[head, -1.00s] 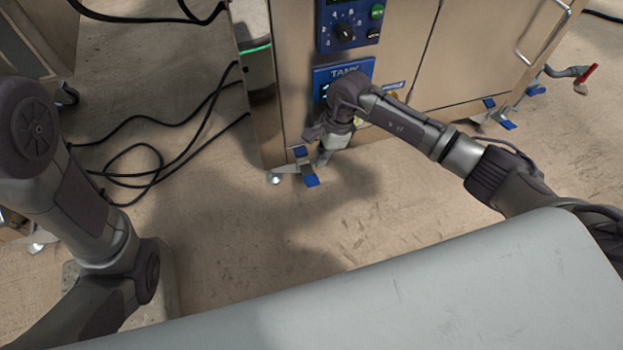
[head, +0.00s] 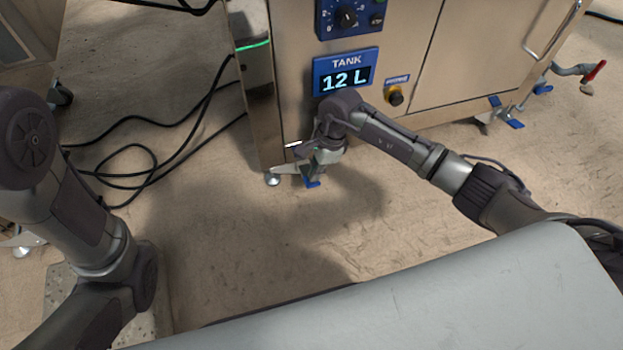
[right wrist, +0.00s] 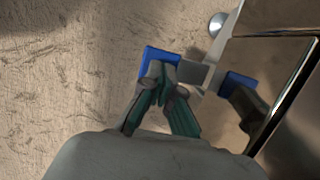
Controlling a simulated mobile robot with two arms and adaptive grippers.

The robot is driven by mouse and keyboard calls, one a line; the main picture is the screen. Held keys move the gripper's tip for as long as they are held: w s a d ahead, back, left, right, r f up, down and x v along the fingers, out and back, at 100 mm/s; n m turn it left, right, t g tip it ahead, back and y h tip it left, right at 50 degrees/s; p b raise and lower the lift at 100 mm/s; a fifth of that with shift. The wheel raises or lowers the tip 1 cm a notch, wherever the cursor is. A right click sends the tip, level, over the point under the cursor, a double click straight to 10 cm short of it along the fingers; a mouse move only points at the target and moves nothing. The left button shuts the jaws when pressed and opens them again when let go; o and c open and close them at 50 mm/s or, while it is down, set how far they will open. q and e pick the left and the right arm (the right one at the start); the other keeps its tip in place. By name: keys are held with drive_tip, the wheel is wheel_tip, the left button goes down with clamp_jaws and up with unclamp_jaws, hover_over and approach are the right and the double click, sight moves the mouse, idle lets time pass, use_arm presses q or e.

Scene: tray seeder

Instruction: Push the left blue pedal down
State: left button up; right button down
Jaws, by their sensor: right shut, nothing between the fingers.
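A blue pedal (head: 312,183) sticks out near the floor at the machine's left front foot. In the right wrist view this pedal (right wrist: 152,60) lies right at my fingertips. My right gripper (head: 319,166) points down over the outer pedal, shut and empty. Its closed fingers (right wrist: 165,78) overlap the pedal's near edge; I cannot tell whether they touch or press it. My left arm shows at the left, but its gripper is out of view.
The steel cabinet (head: 288,95) rises right behind my right gripper, with a tank display (head: 346,77) reading 12 L. A levelling foot (head: 272,179) stands left of the pedals. Black cables (head: 150,165) lie on the floor at the left. The floor in front is clear.

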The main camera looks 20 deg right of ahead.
drive_tip(key=b+x, duration=0.2)
drive_tip(key=x, duration=0.1)
drive_tip(key=shift+d+f, duration=0.25)
drive_tip(key=shift+d, duration=0.15)
drive_tip(key=shift+r, duration=0.1)
drive_tip(key=shift+d+r, duration=0.2)
drive_tip(key=shift+d, duration=0.1)
drive_tip(key=shift+d+r+p, duration=0.15)
drive_tip(key=shift+d+p, duration=0.1)
drive_tip(key=shift+d, duration=0.35)
drive_tip(key=shift+d+r+p, duration=0.15)
drive_tip(key=shift+d+p, duration=0.05)
drive_tip(key=shift+d, duration=0.4)
